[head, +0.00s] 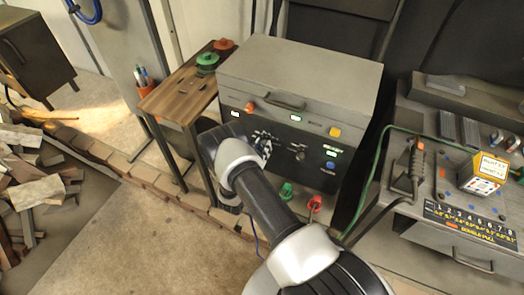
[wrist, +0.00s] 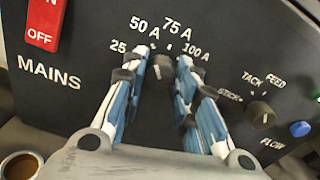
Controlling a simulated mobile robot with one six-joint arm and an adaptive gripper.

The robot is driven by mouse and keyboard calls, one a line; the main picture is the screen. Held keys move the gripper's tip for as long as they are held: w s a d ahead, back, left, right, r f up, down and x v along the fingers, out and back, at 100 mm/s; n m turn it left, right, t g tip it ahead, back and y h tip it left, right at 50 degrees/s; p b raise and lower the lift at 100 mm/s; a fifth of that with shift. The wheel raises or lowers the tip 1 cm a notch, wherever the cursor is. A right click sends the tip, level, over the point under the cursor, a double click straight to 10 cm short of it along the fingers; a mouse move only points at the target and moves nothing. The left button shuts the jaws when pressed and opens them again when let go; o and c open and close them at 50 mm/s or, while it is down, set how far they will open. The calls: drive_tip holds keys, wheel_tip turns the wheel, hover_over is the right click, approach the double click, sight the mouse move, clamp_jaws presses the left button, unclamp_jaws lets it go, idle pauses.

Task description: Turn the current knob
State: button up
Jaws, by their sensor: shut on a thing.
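The current knob (wrist: 160,72) is a dark round knob on the black front panel. The labels 25, 50 A, 75 A and 100 A arc above it. In the wrist view, my gripper (wrist: 162,66) has a blue-and-white finger on each side of the knob and is shut on it. The fingers hide the knob's sides and some scale marks. In the head view, my gripper (head: 264,147) is at the front of the grey welding machine (head: 300,68); my arm partly covers the panel and the knob is hard to make out.
A red MAINS switch (wrist: 43,22) reading OFF is left of the scale. A second knob (wrist: 260,114), marked STICK, TACK and FEED, and a blue FLOW button (wrist: 300,129) are to the right. Green (head: 286,191) and red (head: 314,204) connectors sit below the panel.

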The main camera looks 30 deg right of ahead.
drive_tip(key=shift+n, duration=0.6)
drive_tip(key=o, duration=1.1)
drive_tip(key=v, duration=1.2)
